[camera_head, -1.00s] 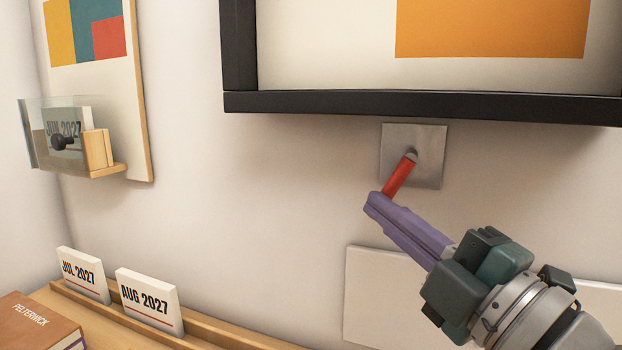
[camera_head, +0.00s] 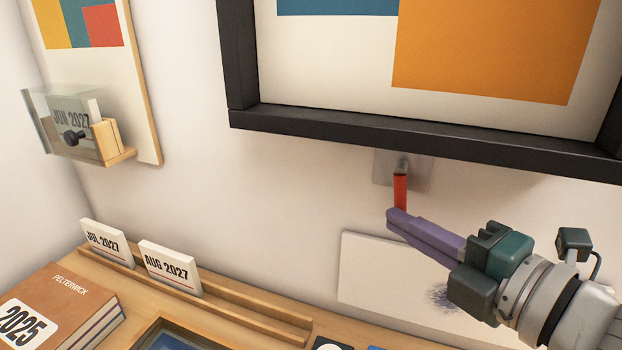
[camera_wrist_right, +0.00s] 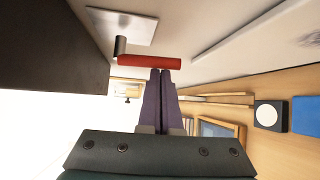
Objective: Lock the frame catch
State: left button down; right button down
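The frame catch is a red lever (camera_head: 400,192) on a grey metal plate (camera_head: 421,177) on the wall, just below the black picture frame (camera_head: 400,141). The lever hangs nearly straight down from its pivot. My right gripper (camera_head: 390,218) has its purple fingers together at the lever's lower end. In the right wrist view the fingertips (camera_wrist_right: 161,72) meet or nearly touch the side of the red lever (camera_wrist_right: 150,62) near its free end; nothing shows between them. The plate (camera_wrist_right: 122,25) shows there too. Exact contact is hard to tell. My left gripper is out of view.
A white panel (camera_head: 375,275) is on the wall below the catch. A wooden desk ledge (camera_head: 255,318) holds two calendar cards (camera_head: 170,270). A brown book (camera_head: 60,305) lies at left. A clear-fronted card holder (camera_head: 75,125) is on the left wall.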

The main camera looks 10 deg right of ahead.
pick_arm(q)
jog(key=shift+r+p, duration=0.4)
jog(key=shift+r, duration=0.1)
pick_arm(e)
jog(key=shift+s+d+r, duration=0.25)
jog(key=shift+d+r, duration=0.1)
jog(key=shift+d, duration=0.1)
